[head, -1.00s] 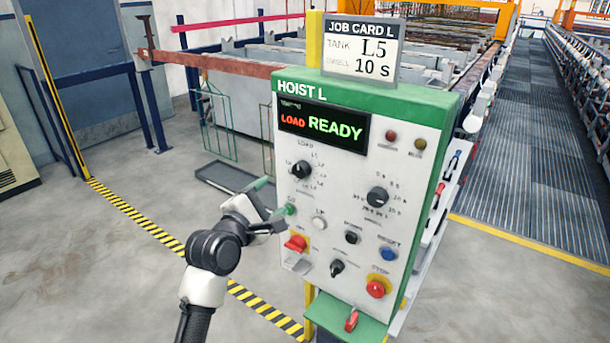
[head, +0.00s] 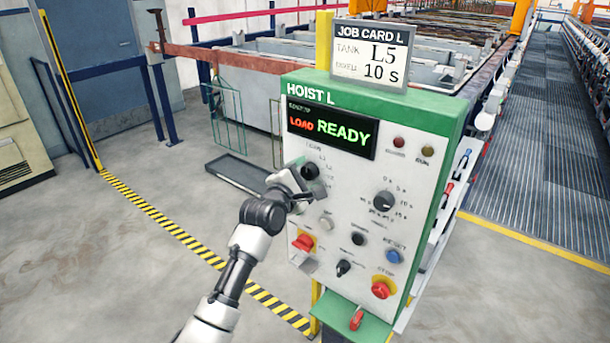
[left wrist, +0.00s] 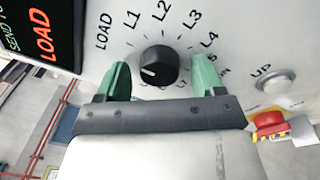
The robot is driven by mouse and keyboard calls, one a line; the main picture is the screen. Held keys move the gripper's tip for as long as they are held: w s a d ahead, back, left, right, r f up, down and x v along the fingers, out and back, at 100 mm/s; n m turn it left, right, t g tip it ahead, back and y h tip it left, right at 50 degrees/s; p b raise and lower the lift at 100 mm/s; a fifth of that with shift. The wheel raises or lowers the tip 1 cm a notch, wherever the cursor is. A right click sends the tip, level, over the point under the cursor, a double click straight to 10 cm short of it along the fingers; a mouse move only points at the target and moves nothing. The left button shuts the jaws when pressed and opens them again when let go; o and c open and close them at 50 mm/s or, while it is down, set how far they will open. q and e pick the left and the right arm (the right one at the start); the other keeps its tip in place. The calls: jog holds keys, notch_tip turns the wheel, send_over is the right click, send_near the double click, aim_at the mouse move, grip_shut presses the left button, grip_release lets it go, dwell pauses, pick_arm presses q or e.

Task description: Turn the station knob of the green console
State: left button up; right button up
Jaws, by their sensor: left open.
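The green console (head: 365,104), labelled HOIST L, has a white front panel. Its black station knob (head: 310,171) is at the upper left, below the display. In the left wrist view the knob (left wrist: 159,65) is ringed by the labels LOAD, L1, L2, L3, L4 and more, partly hidden. A white mark shows on its left side. My left gripper (head: 298,180) is at the knob in the head view. In the wrist view its green fingers (left wrist: 160,70) are open on either side of the knob, with gaps visible. My right gripper is not in view.
The display (head: 330,132) reads LOAD in red and READY in green. The job card (head: 372,55) reads tank L5, 10 S. A second black knob (head: 384,201), a red stop button (head: 381,288) and a blue reset button (head: 393,256) share the panel. Open floor lies left.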

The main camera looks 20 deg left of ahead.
pick_arm(q)
jog(key=shift+c, duration=1.1)
jog(key=c, duration=0.7)
jog(key=shift+m, duration=0.3)
